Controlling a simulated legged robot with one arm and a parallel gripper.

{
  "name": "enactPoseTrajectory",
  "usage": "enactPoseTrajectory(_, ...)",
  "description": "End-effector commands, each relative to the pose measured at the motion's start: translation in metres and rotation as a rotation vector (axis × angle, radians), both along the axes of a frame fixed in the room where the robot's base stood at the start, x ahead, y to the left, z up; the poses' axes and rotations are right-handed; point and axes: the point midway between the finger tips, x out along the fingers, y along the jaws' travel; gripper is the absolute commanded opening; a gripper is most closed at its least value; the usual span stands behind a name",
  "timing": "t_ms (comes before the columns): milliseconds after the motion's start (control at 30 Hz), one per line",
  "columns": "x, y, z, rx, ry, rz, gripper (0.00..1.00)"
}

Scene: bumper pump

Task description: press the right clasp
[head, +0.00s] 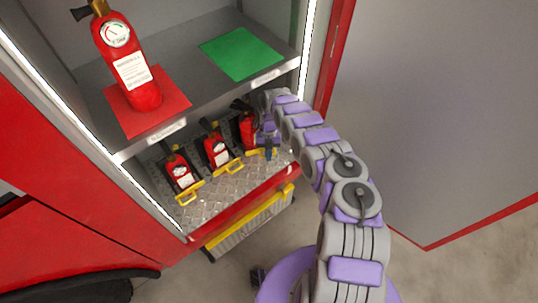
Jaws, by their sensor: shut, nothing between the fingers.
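Three small red extinguishers stand in the lower compartment of the cabinet, each with a yellow clasp at its foot. The right clasp (253,154) is at the foot of the right extinguisher (248,129). The middle clasp (234,165) and the left clasp (190,190) lie further left. My gripper (268,153) is shut and empty, pointing down beside the right extinguisher, at the right end of the right clasp. It hides part of that clasp and extinguisher; I cannot tell whether it touches the clasp.
The shelf (188,78) above holds a large extinguisher (127,58) on a red mat (173,99) and an empty green mat (240,53). A red-edged grey door (440,100) is on the right. A yellow-edged step (250,226) sits below. The diamond-plate floor (220,190) is clear in front.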

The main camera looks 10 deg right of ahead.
Motion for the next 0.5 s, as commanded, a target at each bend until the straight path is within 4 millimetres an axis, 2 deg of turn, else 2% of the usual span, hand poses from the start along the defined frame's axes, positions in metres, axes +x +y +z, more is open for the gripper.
enactPoseTrajectory(367, 0.001, 0.000, 0.001, 0.001, -0.001, 0.000, 0.00)
enactPoseTrajectory(500, 0.001, 0.000, 0.012, 0.000, -0.002, -0.001, 0.00)
